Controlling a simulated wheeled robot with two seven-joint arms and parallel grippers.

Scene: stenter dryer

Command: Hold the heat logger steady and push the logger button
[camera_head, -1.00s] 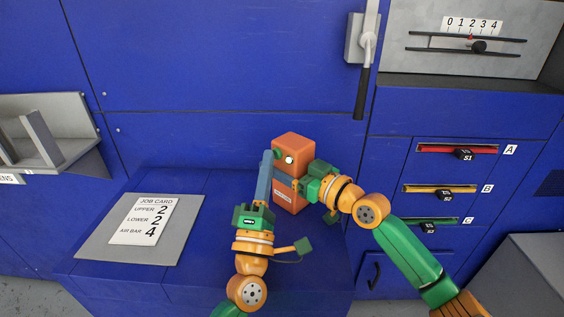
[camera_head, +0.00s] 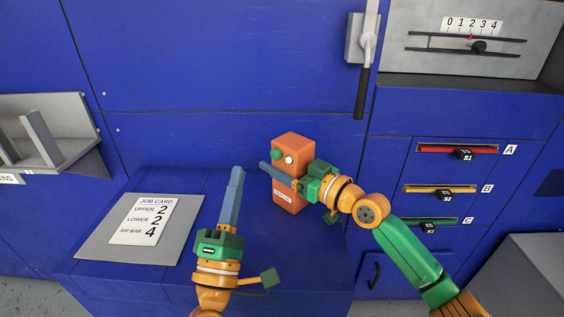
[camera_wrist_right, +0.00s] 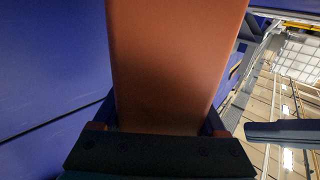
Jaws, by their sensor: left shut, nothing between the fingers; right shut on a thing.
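The heat logger (camera_head: 293,149) is an orange upright box on the blue ledge, with a green button (camera_head: 277,154) and a small pale round light or dial beside it. My right gripper (camera_head: 280,175) is shut on the logger's middle, coming from the right. In the right wrist view the logger's orange body (camera_wrist_right: 175,65) fills the middle between the fingers. My left gripper (camera_head: 237,172) is shut and empty, left of the logger and apart from it, its blue fingers pointing up and away. The button is uncovered in the head view.
A job card (camera_head: 143,220) lies on a grey plate at the left of the blue ledge (camera_head: 185,185). A lever (camera_head: 362,90) hangs on the panel behind. A slider scale (camera_head: 470,40) and slots A, B and C are at the right. A grey rack (camera_head: 50,140) stands at left.

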